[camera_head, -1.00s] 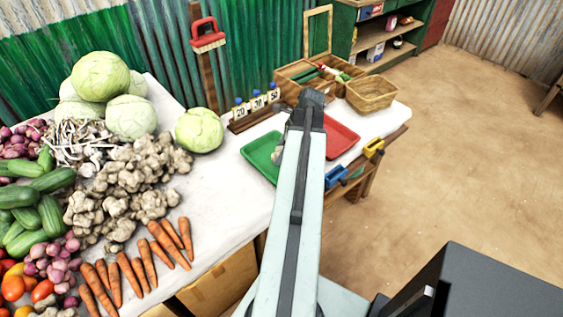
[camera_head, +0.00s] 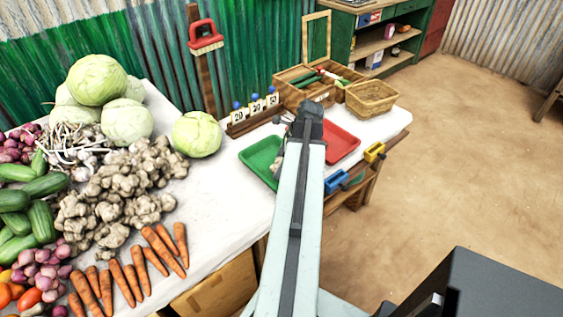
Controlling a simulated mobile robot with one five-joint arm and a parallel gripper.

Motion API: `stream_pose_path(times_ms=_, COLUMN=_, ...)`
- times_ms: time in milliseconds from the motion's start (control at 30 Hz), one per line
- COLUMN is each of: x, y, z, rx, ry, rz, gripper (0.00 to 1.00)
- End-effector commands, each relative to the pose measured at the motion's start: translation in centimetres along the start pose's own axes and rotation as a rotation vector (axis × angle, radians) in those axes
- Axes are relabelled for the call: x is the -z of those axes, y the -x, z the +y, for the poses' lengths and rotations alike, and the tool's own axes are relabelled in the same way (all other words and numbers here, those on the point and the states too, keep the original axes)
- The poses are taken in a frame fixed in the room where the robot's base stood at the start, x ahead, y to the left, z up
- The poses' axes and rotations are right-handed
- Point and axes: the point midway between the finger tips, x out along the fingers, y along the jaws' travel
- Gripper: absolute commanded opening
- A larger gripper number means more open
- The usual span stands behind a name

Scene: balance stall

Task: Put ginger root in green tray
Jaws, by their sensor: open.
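The green tray (camera_head: 259,155) lies on the white-covered table, left of my arm. A small pale brown lump (camera_head: 277,166), which looks like a ginger root, shows at the tray's right side, close against my arm. My arm hides part of it, so I cannot tell whether it rests on the tray floor. My gripper (camera_head: 303,121) is over the area between the green tray and the red tray (camera_head: 342,141). It is open, but its fingertips are mostly hidden by my arm. A large pile of ginger roots (camera_head: 130,185) lies on the table at left.
Cabbages (camera_head: 127,120), carrots (camera_head: 160,250), cucumbers and onions crowd the left of the table. Number cards (camera_head: 255,108), a wooden box (camera_head: 300,90) and a wicker basket (camera_head: 372,98) stand behind the trays. Blue and yellow clamps (camera_head: 374,152) sit at the right edge. Open floor lies right.

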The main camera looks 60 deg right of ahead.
Motion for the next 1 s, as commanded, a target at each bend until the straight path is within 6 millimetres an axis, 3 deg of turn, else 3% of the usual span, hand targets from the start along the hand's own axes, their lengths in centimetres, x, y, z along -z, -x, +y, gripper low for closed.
stream_pose_path(times_ms=267, x=-0.4, y=2.9, z=0.0, rx=0.000, ry=-0.001, rz=0.000, gripper=0.88)
stream_pose_path(times_ms=633, x=-0.6, y=11.3, z=0.0, rx=0.000, ry=0.000, rz=0.000, gripper=0.88)
stream_pose_path(times_ms=767, x=-0.3, y=12.4, z=0.0, rx=-0.001, ry=0.000, rz=0.000, gripper=0.88)
stream_pose_path(times_ms=1000, x=-0.2, y=12.2, z=0.0, rx=-0.001, ry=0.001, rz=0.000, gripper=0.88)
